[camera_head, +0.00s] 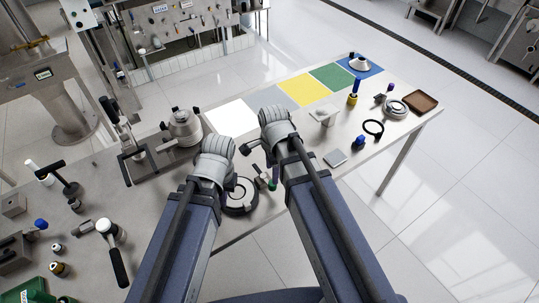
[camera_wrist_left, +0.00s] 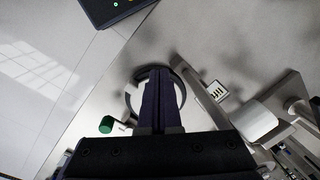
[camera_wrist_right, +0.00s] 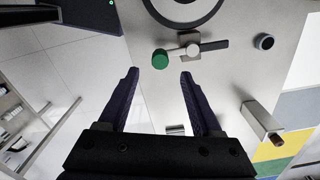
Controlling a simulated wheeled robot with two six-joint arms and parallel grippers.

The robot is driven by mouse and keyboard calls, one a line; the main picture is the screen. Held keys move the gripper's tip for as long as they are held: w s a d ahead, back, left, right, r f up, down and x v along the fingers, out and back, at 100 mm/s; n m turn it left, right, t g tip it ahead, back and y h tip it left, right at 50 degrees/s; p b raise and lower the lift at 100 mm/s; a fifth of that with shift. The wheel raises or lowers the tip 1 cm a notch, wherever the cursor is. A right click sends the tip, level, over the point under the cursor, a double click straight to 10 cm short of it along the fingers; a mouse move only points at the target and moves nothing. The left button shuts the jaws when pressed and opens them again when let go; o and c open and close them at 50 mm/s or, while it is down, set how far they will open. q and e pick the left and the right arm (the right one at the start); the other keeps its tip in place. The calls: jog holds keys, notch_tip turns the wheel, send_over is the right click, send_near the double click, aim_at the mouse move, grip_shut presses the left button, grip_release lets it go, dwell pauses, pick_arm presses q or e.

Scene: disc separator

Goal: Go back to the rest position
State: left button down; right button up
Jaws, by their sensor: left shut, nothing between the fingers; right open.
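My left gripper (camera_wrist_left: 157,78) is shut and empty. In its wrist view the dark fingers are pressed together in front of a black ring-shaped part (camera_wrist_left: 180,92) on the table. My right gripper (camera_wrist_right: 160,75) is open, with nothing between its fingers. A green-ended tool with a metal head and dark bar (camera_wrist_right: 160,59) lies just beyond its fingertips in the right wrist view, apart from them. In the head view both arms reach forward over the table (camera_head: 222,243), and the wrists hide most of both grippers. The ring-shaped part (camera_head: 240,208) shows below the wrists.
White, grey, yellow (camera_head: 305,90), green and blue (camera_head: 360,66) squares line the table's far edge. A metal pot-like device (camera_head: 183,128) stands left of the wrists. A hammer-like tool (camera_head: 117,262) and small parts lie at left. A brown tray (camera_head: 421,102) is at right.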

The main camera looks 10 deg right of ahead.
jog(key=shift+s+a+f+n, duration=0.2)
jog(key=shift+s+n, duration=0.15)
jog(key=shift+n, duration=0.35)
jog(key=s+a+n+b, duration=0.1)
jog(key=s+a+n, duration=0.1)
jog(key=n, duration=0.7)
jog(key=s+a+f+n+h+b, duration=0.1)
jog(key=s+n, duration=0.4)
jog(key=n, duration=0.4)
jog(key=shift+s+a+f+n, duration=0.25)
jog(key=shift+s+a+n, duration=0.05)
jog(key=shift+a+n, duration=0.1)
jog(key=shift+d, duration=0.15)
